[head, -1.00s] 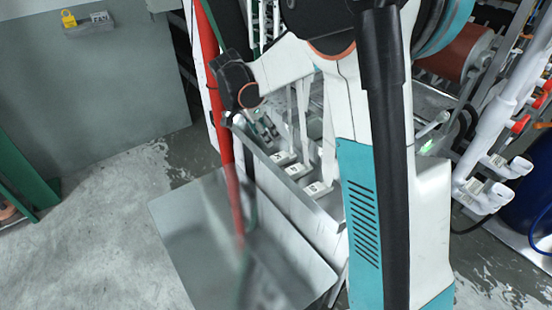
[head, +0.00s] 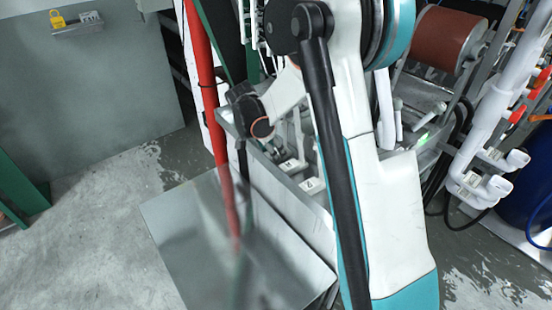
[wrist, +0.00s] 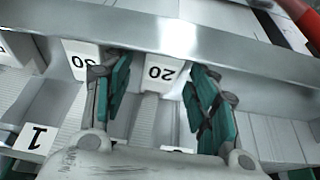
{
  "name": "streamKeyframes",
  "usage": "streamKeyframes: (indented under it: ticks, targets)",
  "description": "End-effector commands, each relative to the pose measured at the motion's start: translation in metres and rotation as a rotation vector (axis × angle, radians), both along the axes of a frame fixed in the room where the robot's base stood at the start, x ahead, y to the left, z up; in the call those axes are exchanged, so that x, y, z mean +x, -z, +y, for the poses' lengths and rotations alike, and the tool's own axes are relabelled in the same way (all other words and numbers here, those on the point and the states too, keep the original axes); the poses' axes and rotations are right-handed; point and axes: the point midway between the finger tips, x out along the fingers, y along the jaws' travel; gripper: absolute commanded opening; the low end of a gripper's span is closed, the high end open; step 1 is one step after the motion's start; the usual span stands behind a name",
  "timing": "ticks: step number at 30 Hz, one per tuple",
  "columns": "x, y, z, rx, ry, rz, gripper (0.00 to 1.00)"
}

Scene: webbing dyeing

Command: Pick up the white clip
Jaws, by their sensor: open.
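In the wrist view my gripper (wrist: 158,85) is open, its teal finger pads spread apart. A white piece labelled 20 (wrist: 163,86), upside down in the picture, shows between the two fingers. I cannot tell whether it is the white clip, or whether the fingers touch it. A similar white piece labelled 30 (wrist: 80,58) is just left of the left finger. A white label marked 1 (wrist: 36,138) is at lower left. In the head view small white labelled pieces (head: 313,185) sit in the metal trough, partly behind my arm, which hides my fingers.
A metal rim (wrist: 150,30) runs across the wrist view beyond the fingers. In the head view a flat metal panel (head: 185,240) stands before the trough, and a red pole (head: 211,105) rises beside it. White pipes (head: 490,115) are on the right.

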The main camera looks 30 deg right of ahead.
Motion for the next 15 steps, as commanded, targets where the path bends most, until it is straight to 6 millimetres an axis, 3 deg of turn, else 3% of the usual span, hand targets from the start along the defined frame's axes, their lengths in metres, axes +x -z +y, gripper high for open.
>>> streamKeyframes:
  ticks: [7,13,15]
  targets:
    - [0.0001,0.0035,-0.0017,0.0,-0.001,0.0,0.53]
    - [0.0001,0.0034,-0.0016,0.0,0.0,0.0,0.1]
    - [0.0001,0.0035,-0.0015,0.0,0.0,0.0,0.05]
